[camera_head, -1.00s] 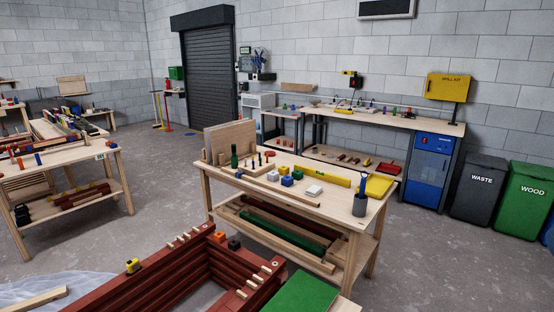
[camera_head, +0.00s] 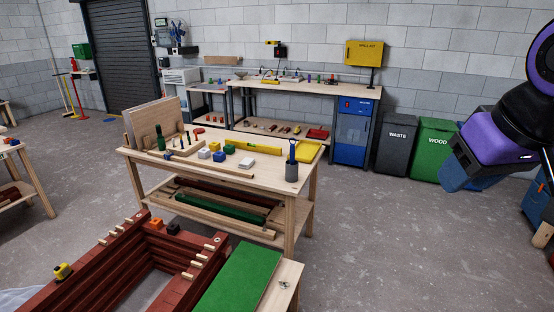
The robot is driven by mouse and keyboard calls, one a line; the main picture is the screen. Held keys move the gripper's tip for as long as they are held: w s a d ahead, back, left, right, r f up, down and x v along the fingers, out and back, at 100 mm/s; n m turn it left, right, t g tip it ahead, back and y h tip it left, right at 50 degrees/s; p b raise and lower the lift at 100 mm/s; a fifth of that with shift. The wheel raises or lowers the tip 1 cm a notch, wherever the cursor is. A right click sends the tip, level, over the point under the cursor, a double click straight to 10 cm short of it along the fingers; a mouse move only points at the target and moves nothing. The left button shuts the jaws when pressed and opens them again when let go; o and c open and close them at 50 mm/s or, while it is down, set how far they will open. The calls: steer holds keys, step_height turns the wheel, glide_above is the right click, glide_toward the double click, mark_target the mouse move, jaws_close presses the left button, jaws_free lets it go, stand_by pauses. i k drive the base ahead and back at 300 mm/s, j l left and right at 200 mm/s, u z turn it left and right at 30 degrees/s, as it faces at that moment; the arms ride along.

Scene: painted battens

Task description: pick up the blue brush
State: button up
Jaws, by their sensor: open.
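The blue brush (camera_head: 292,151) stands upright in a dark grey cup (camera_head: 291,172). The cup is near the right end of the wooden workbench (camera_head: 262,175). Only the brush's upper part shows; its lower part is hidden inside the cup. My arm, purple and black, shows at the right edge, well to the right of the cup. I cannot make out my gripper's fingers in this view.
A green-topped surface (camera_head: 238,280) and a red timber frame (camera_head: 125,250) stand in front. Floor right of the bench is clear.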

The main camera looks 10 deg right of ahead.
mark_target(292, 154)
steer(key=i+l+u, duration=0.1)
steer(key=u, duration=0.55)
steer(key=i+l+u, duration=0.3)
steer(key=l, duration=0.35)
steer(key=i+l+u, duration=0.3)
steer(key=l, duration=0.45)
steer(key=i+l, duration=0.15)
steer(key=l, duration=0.25)
steer(key=i+l, duration=0.15)
steer(key=l, duration=0.25)
steer(key=i+l, duration=0.15)
steer(key=l, duration=0.2)
steer(key=i+l, duration=0.15)
steer(key=l, duration=0.25)
